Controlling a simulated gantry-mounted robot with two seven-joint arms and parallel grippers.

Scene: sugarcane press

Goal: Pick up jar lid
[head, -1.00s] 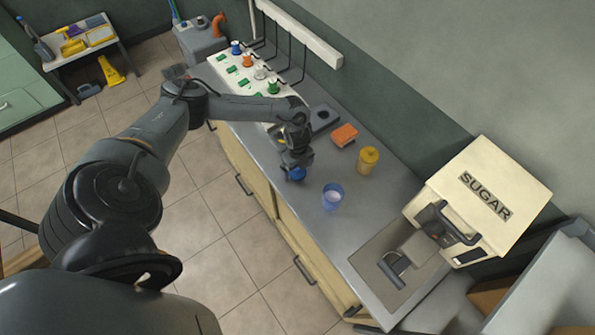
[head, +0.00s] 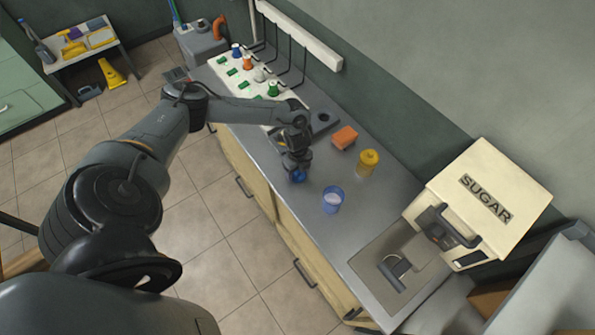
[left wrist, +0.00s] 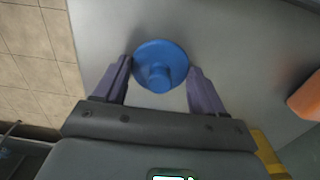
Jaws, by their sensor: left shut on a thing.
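The blue jar lid (left wrist: 160,66) is round with a raised knob. In the left wrist view it sits between the two fingers of my left gripper (left wrist: 160,78), which is shut on it. In the head view the lid (head: 298,176) shows just below my left gripper (head: 298,168), partly hidden by it, over the grey counter near its front edge. I cannot tell whether it touches the counter. A blue translucent jar (head: 332,200) with pale contents stands open to the right of the lid. My right gripper is not in view.
The sugar press (head: 485,200) is at the right end. A white board with coloured cups (head: 247,62) lies at the far end.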

